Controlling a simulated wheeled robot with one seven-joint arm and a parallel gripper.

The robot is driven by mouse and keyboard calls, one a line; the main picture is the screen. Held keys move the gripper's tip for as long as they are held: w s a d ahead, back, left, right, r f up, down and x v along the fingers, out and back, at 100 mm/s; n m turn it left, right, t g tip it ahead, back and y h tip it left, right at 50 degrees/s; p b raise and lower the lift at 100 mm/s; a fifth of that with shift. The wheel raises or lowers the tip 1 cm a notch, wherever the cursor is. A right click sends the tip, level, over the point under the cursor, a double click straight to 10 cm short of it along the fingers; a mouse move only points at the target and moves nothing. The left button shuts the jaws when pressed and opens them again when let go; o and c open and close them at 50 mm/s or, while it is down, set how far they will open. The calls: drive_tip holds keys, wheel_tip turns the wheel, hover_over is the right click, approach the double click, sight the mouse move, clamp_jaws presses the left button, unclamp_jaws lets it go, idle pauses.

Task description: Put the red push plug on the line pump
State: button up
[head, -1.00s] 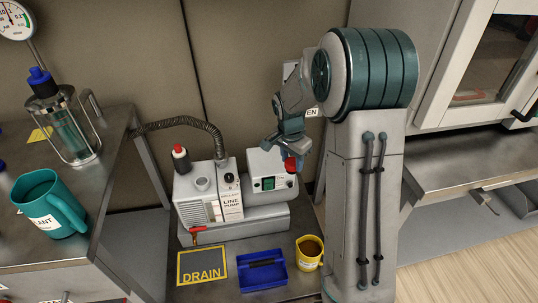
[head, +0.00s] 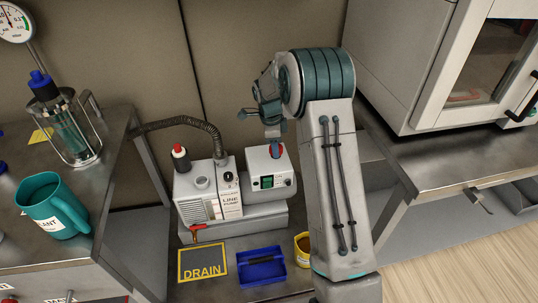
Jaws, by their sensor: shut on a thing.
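The line pump (head: 208,208), pale grey with a labelled front, stands on the low bench left of my arm. A small round pale port (head: 202,184) shows on its top. Its motor box (head: 265,162), with a green switch, is on the right. My gripper (head: 274,148) is shut on the red push plug (head: 278,152), in front of or just above the top of the motor box. The fingers hide much of the plug. I cannot tell the gap between plug and box.
A ribbed hose (head: 190,122) runs from the pump to the left bench. A red-handled valve (head: 198,230), drain mat (head: 202,265), blue tray (head: 262,268) and yellow mug (head: 302,250) are in front. A teal jug (head: 52,208) is left.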

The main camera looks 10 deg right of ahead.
drive_tip(key=shift+w+a+f, duration=0.8)
drive_tip(key=shift+w+a, duration=0.05)
drive_tip(key=shift+w, duration=0.15)
drive_tip(key=shift+f+b, duration=0.45)
drive_tip(key=shift+f, duration=1.5)
drive_tip(key=shift+f, duration=0.15)
drive_tip(key=o, duration=1)
drive_tip(key=shift+c, duration=0.2)
